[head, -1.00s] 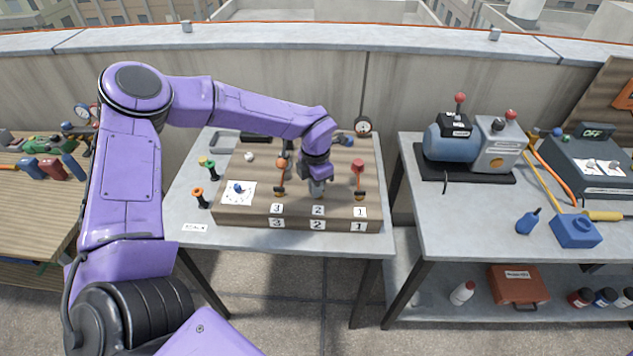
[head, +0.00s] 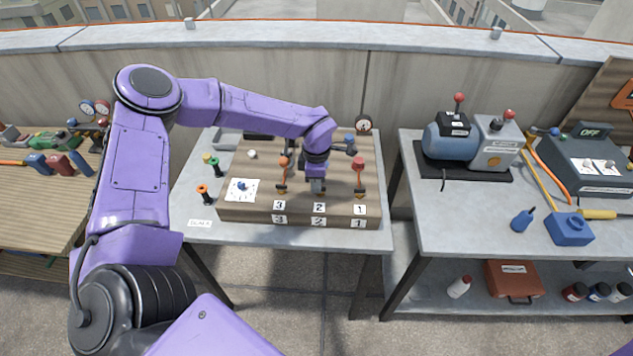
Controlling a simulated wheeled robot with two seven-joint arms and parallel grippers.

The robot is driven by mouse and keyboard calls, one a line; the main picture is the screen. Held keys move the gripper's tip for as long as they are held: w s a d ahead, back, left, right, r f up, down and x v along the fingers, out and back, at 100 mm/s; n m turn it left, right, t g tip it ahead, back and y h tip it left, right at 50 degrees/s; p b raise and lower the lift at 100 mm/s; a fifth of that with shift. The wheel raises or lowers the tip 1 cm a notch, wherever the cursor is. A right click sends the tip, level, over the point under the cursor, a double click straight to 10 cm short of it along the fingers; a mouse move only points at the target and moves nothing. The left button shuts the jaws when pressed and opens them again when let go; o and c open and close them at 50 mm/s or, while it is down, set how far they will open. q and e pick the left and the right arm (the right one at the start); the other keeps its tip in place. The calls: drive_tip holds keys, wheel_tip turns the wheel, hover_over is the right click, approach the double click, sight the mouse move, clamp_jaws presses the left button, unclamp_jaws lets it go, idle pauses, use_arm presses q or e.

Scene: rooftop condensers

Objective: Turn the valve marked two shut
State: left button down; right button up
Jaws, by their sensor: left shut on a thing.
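The wooden valve board (head: 300,207) stands on the middle grey table, with number labels 3, 2 and 1 along its front. My left gripper (head: 317,187) is down at the valve above the label 2 (head: 319,207) and shut on its handle. The gripper covers most of that valve, so the handle's angle is hidden; a small orange part (head: 321,192) shows below the fingers. Valve three (head: 283,163), with an orange-red knob, is to the left. Valve one (head: 359,163), with a red knob, is to the right. My right gripper is not in view.
A pressure gauge (head: 364,124) stands behind the board. A white card with a blue knob (head: 241,188) is on its left part. Green (head: 214,161) and orange (head: 203,190) handles stand beside it. The right table holds a blue motor (head: 447,140).

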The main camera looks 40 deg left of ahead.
use_arm(q)
drive_tip(key=shift+w+r, duration=0.1)
drive_tip(key=shift+w, duration=0.05)
drive_tip(key=c, duration=1.3)
unclamp_jaws()
drive_tip(key=shift+o, duration=0.2)
wheel_tip(320, 180, up, 10)
drive_tip(key=b, duration=0.2)
drive_tip(key=shift+r, duration=0.25)
